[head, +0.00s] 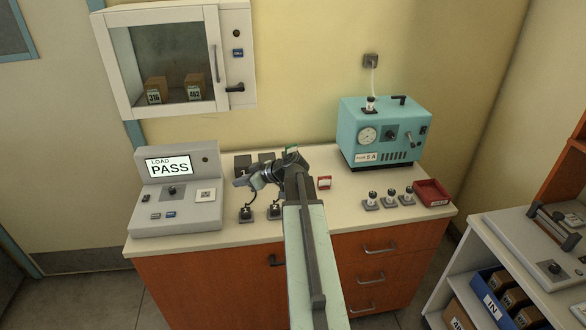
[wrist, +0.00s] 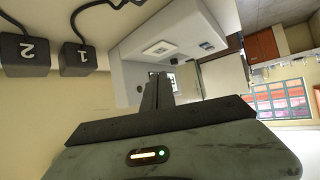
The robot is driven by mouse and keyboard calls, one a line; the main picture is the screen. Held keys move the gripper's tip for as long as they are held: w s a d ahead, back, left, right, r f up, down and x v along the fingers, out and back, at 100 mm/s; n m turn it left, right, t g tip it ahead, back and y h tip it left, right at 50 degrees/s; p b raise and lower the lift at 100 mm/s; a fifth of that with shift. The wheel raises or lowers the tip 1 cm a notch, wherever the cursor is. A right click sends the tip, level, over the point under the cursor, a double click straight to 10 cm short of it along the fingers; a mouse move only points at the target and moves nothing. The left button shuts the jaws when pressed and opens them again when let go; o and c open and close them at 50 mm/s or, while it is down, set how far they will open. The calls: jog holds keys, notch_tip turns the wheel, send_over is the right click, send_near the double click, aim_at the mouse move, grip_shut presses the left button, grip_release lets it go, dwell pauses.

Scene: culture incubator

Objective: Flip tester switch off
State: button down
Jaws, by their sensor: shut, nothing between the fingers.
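The tester (head: 178,218) is a grey console at the left of the counter, its screen (head: 168,165) reading "LOAD PASS". Its sloped face carries a dark knob or lever (head: 172,191), a white square plate (head: 205,195) and small dark and blue controls (head: 170,214) near the front edge. I cannot tell which is the switch or how it is set. My gripper (head: 240,183) is just right of the tester, apart from it. In the wrist view my gripper (wrist: 157,90) has its fingers together and empty, with the tester (wrist: 135,55) beyond them.
Black blocks marked 1 (wrist: 80,57) and 2 (wrist: 25,53) stand with cables beside the tester. A teal machine (head: 380,132), several small knobbed pieces and a red tray (head: 432,192) are at the right. A glass-front cabinet (head: 180,60) hangs above the counter.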

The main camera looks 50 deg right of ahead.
jog(key=s+a+f+n+g+y+b, duration=0.15)
jog(key=a+f+g, duration=0.35)
jog(key=a, duration=1.2)
jog(key=a+f+n+g+h+b, duration=0.15)
jog(key=a+f, duration=0.55)
jog(key=a, duration=0.9)
jog(key=s+a+f+m+g+h+b, duration=0.2)
jog(key=s+a+f+g, duration=0.15)
jog(key=s+f, duration=0.2)
jog(key=s+d+m+g+h, duration=0.1)
jog(key=s+d+m+h, duration=0.1)
jog(key=s+d+m, duration=0.1)
jog(key=shift+s+d+r+m, duration=0.25)
jog(key=shift+s+d+m, duration=0.15)
jog(key=shift+s+m, duration=0.6)
jog(key=shift+w, duration=0.2)
